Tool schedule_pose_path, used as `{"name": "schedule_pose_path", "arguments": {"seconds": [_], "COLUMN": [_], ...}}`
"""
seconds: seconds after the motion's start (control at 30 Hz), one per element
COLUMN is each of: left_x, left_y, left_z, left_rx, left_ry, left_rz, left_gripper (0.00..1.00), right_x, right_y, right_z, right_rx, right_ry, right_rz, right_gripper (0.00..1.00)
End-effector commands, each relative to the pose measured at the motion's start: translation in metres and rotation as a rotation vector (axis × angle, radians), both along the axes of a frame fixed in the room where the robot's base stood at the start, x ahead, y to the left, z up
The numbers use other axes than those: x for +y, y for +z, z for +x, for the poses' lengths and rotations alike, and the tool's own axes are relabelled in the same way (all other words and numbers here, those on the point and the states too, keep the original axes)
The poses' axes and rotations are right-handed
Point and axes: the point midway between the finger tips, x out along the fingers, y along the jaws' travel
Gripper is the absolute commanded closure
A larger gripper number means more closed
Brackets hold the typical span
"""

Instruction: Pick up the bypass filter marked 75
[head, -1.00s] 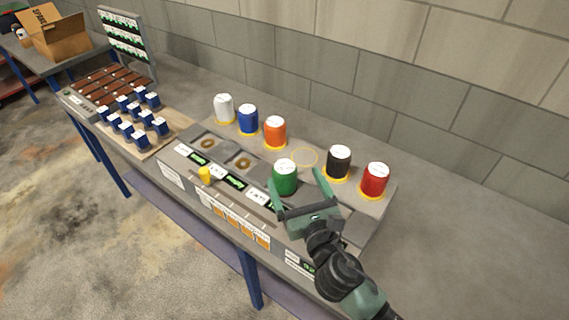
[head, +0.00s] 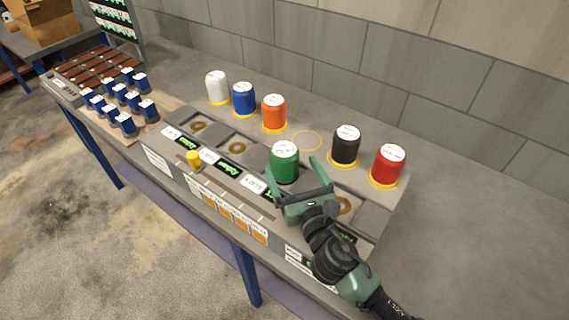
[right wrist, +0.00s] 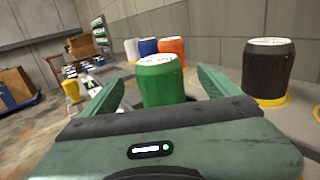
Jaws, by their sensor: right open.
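Several can-shaped filters with white tops stand on the bench unit; the marks on their tops are too small to read, so I cannot tell which is marked 75. The green filter (head: 284,168) stands upright in the front row. My right gripper (head: 293,170) is open, its fingers pointing toward the green filter, one on each side of it. In the right wrist view the green filter (right wrist: 160,85) shows between and beyond the fingertips; I see no contact. The left gripper is not in view.
Behind stand white (head: 217,88), blue (head: 244,101), orange (head: 274,114), black (head: 345,147) and red (head: 387,167) filters. An empty yellow ring (head: 307,140) lies between orange and black. A yellow knob (head: 193,160) and small blue parts (head: 125,124) are leftward. A block wall (head: 400,70) rises behind.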

Motion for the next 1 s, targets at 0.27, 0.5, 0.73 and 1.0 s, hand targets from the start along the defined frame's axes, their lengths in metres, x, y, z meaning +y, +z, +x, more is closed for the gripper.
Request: {"name": "schedule_pose_path", "arguments": {"seconds": [0.27,0.5,0.73,1.0], "left_x": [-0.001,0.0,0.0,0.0], "left_y": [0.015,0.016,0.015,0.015], "left_z": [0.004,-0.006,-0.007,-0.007], "left_rx": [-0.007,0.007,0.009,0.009], "left_ry": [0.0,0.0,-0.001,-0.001], "left_rz": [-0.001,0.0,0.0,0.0], "left_gripper": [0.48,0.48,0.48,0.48], "right_x": [0.014,0.021,0.021,0.021], "right_y": [0.006,0.003,0.002,0.002], "right_z": [0.035,0.058,0.058,0.058], "right_rx": [0.001,0.001,0.0,0.001], "right_ry": [-0.002,-0.002,-0.001,-0.001], "right_rz": [0.002,0.001,0.0,0.0], "right_gripper": [0.1,0.1,0.13,0.88]}}
